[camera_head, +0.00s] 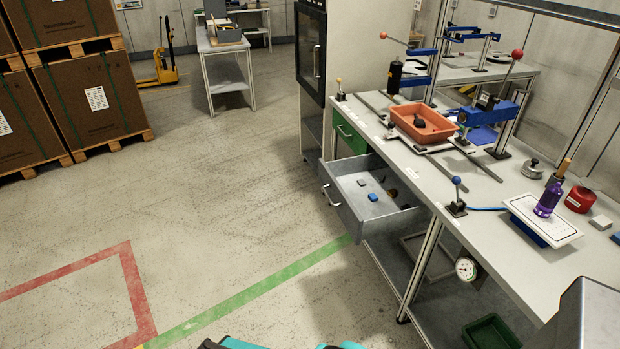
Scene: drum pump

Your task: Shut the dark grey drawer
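The dark grey drawer (341,209) stands pulled out from under the workbench, left of the middle of the bench side. Its front panel and bar handle (327,196) face left, toward open floor. Inside lie a blue block (373,197), a small light block (361,182) and a small dark and brown item (391,193) near the back. The back end of the drawer is hidden under the bench top. My gripper is not in view.
A green drawer (350,139) beside it is shut. The bench top (425,190) overhangs the drawer and carries an orange tray (423,121), lever presses and a blue-knobbed lever (456,197). A gauge (466,268) hangs at the bench edge. Floor left of the drawer is clear.

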